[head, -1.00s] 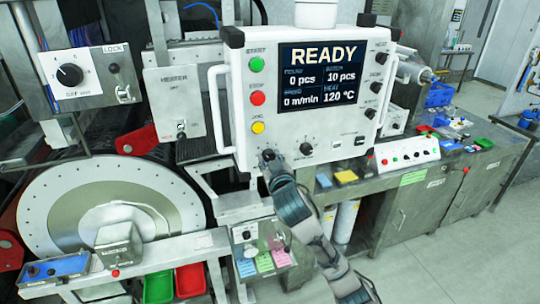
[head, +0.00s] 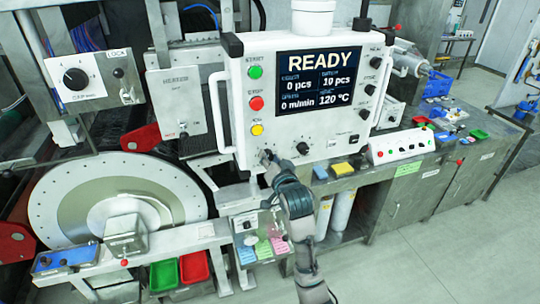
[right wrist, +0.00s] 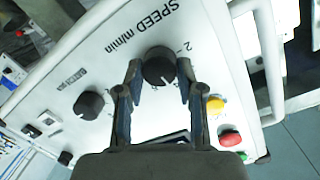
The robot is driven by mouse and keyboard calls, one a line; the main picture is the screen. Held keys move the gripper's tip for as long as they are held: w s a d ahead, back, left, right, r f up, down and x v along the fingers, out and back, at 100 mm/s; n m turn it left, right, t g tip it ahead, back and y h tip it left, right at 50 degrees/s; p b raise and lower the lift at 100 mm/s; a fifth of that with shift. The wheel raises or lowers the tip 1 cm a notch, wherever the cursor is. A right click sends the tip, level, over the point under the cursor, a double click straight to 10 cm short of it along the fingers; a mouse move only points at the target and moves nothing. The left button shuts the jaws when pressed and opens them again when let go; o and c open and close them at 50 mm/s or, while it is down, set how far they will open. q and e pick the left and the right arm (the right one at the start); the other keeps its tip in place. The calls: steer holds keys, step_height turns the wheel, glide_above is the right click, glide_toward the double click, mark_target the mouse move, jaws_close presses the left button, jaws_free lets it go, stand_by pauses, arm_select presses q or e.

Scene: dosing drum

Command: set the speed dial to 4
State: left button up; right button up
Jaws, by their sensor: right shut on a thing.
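The speed dial (right wrist: 159,67) is a round black knob on the white control panel (right wrist: 110,40), under the label "SPEED m/min" in the right wrist view. My right gripper (right wrist: 158,72) has one finger on each side of the knob and is shut on it. In the head view my right gripper (head: 268,160) is at the panel's lower left and covers the dial. The screen (head: 320,80) reads READY and 0 m/min. My left gripper is not in view.
Green, red and yellow buttons (head: 256,101) line the panel's left side, close to the gripper. Another black knob (head: 302,148) is right of the dial. A white handle (head: 217,110) stands out at the panel's left edge. A bench (head: 400,190) is behind.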

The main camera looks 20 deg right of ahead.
steer(key=shift+f+m, duration=0.3)
steer(key=shift+f, duration=0.05)
stand_by(0.3)
steer(key=o, duration=1.1)
steer(key=shift+o, duration=0.3)
steer(key=shift+w+r, duration=0.1)
steer(key=shift+w, duration=0.05)
steer(key=shift+s+r, duration=0.2)
steer(key=shift+s, duration=0.2)
steer(key=s, duration=1.1)
steer(key=shift+r, duration=0.4)
steer(key=shift+d, duration=0.1)
